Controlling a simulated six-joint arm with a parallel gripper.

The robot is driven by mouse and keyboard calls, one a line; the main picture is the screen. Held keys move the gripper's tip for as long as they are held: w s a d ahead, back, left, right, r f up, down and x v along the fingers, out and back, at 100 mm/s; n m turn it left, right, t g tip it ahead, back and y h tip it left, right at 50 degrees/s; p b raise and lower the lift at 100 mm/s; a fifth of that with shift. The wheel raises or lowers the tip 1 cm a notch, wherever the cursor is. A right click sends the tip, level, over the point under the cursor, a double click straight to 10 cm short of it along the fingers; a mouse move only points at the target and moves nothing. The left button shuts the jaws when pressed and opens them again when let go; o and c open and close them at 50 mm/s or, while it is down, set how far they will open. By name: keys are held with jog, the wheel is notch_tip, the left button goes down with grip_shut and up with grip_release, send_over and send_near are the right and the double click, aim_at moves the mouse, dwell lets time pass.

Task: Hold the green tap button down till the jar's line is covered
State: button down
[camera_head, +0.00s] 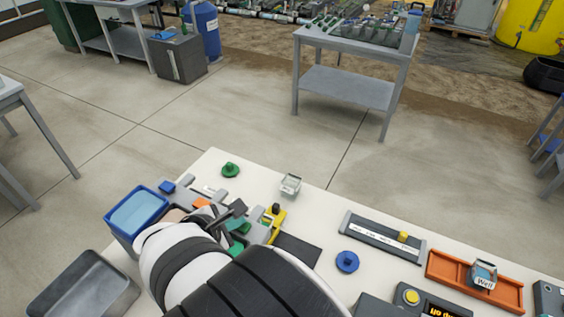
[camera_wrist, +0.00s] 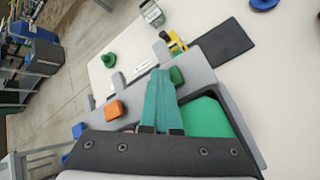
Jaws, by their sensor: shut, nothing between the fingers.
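The green tap button (camera_wrist: 177,76) sits on the grey dispenser (camera_wrist: 203,72), in a row with an orange button (camera_wrist: 115,108) and a blue button (camera_wrist: 78,130). My gripper (camera_wrist: 163,74) has teal fingers lying together, empty, with tips just beside the green button in the wrist view. I cannot tell whether they touch it. In the head view my gripper (camera_head: 241,226) and arm cover much of the dispenser. A small clear jar (camera_head: 290,185) stands on the white table beyond the dispenser; it also shows in the wrist view (camera_wrist: 152,13). Its line and fill level are too small to read.
A yellow piece with a black knob (camera_head: 276,212) stands beside the dispenser. A green knobbed disc (camera_head: 230,170), blue disc (camera_head: 347,262), dark mat (camera_head: 299,250), grey rail (camera_head: 381,239) and orange tray (camera_head: 447,276) lie about. Bare white table shows between them.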

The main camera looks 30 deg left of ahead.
aim_at(238, 229)
jog(key=shift+r, duration=1)
jog(key=shift+r, duration=2.5)
